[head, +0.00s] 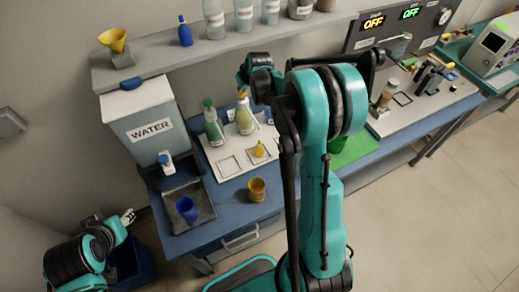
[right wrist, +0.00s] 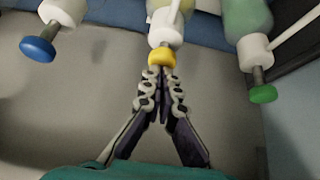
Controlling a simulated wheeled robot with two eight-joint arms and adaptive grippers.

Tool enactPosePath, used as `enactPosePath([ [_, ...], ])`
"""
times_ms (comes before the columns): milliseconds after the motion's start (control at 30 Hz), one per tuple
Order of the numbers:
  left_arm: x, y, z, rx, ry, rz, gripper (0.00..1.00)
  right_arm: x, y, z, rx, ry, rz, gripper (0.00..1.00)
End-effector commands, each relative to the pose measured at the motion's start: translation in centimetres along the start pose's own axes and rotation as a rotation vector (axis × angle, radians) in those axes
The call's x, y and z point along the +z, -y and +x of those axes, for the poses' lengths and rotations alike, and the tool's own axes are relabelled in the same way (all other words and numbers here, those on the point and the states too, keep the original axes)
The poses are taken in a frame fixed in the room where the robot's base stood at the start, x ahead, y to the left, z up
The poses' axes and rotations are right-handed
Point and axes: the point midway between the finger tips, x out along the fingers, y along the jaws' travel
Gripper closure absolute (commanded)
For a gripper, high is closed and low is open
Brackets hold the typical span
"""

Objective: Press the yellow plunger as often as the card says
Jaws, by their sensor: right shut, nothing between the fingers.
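The yellow plunger (right wrist: 162,57) tops a pale bottle in the right wrist view, between a blue plunger (right wrist: 38,50) and a green plunger (right wrist: 263,94). My right gripper (right wrist: 162,76) is shut and empty, its fingertips right at the yellow knob; I cannot tell whether they touch it. In the head view the yellow bottle (head: 245,122) stands beside the green bottle (head: 213,128), with my right gripper (head: 243,93) over it. My left gripper (head: 128,216) is at the lower left, far from the bottles; its finger gap is unclear. I see no readable card.
A white board (head: 225,163) with square outlines lies on the blue bench, carrying a small yellow object (head: 259,149). An amber cup (head: 257,190) stands in front. A blue cup (head: 187,208) sits below the water tank (head: 147,128). The shelf (head: 180,62) holds bottles behind.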

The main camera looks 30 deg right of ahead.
Motion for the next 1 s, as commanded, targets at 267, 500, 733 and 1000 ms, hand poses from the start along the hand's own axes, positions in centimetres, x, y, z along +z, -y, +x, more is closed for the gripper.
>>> enactPosePath([
  [267,-0.7,0.0,-1.0,0.0,0.0,0.0,0.6,-1.0,0.0,-1.6,0.0,0.001,0.0,1.0],
  [500,-1.2,0.0,-1.7,0.0,0.0,0.0,0.6,-1.8,0.0,-2.7,0.0,0.001,0.0,1.0],
  [733,-1.2,0.0,-1.7,0.0,0.0,0.0,0.6,-1.9,0.0,-2.8,0.0,0.0,0.0,1.0],
  [1000,-1.2,0.0,-1.7,0.0,0.0,0.0,0.6,-1.9,0.0,-2.8,0.0,0.0,0.0,1.0],
])
